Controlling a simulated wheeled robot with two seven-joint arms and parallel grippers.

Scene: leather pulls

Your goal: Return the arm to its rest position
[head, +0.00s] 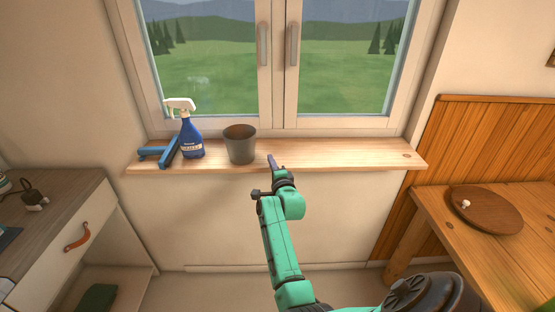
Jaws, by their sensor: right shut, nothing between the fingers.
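My right arm comes in from the bottom right and reaches up to the window sill (340,152). My right gripper (271,160) is at the sill's front edge, just right of a dark grey cup (241,146). Its fingers are shut with nothing between them. A small gap shows between the gripper and the cup. My left gripper does not show.
A blue spray bottle (191,139) and a blue-handled tool (160,151) stand left of the cup. At left is a cabinet with a leather-pull drawer (77,237). At right a wooden table (445,222) holds a round board (486,212). The sill's right half is clear.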

